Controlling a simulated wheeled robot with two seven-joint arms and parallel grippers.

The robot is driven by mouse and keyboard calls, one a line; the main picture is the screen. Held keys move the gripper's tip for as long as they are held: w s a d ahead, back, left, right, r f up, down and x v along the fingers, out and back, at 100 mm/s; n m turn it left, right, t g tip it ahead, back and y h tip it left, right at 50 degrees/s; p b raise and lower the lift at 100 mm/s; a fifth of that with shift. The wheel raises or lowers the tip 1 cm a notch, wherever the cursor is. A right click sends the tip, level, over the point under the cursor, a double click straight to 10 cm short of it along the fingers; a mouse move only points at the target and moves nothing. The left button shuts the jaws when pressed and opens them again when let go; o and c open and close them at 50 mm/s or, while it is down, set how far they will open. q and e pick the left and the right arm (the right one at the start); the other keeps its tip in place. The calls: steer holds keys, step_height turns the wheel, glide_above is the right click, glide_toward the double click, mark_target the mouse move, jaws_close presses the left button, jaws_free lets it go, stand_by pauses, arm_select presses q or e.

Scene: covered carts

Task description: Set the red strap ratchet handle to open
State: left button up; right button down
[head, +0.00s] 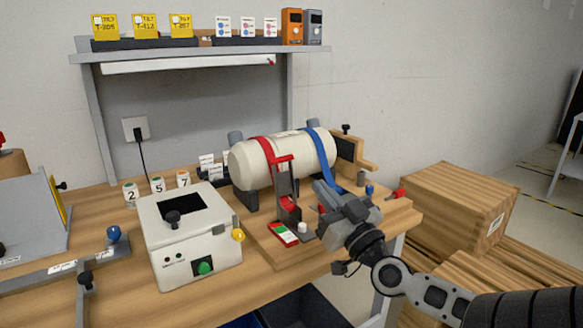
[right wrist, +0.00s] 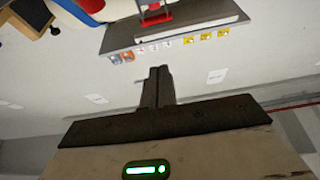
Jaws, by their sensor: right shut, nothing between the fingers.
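A cream tank (head: 245,165) lies in a cradle on the bench, with a red strap (head: 267,150) and a blue strap (head: 325,150) over it. The red strap's ratchet handle (head: 284,160) hangs at the tank's front as a red frame with grey parts, above a red, white and green plate (head: 284,234). Red ratchet parts also show at the top of the right wrist view (right wrist: 156,17). My right gripper (head: 321,187) is just right of the red ratchet, apparently apart from it, covering the lower blue strap. Its fingers (right wrist: 155,72) are together and empty. My left gripper is out of view.
A white box (head: 190,245) with a green button and yellow knob stands left of the tank. Wooden crates (head: 450,205) stand at the right. A shelf (head: 200,48) with cards and labels runs above. A small red-handled item (head: 397,193) lies at the bench's right edge.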

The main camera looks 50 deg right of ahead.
mark_target(285, 185)
arm_select(q)
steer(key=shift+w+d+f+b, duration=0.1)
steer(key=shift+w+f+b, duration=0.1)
steer(key=shift+b, duration=0.6)
arm_select(e)
steer(key=w+f+x, duration=0.1)
steer(key=f+x, duration=0.1)
steer(key=x, duration=0.9)
steer(key=shift+f, duration=0.25)
steer(key=shift+w+d, duration=0.15)
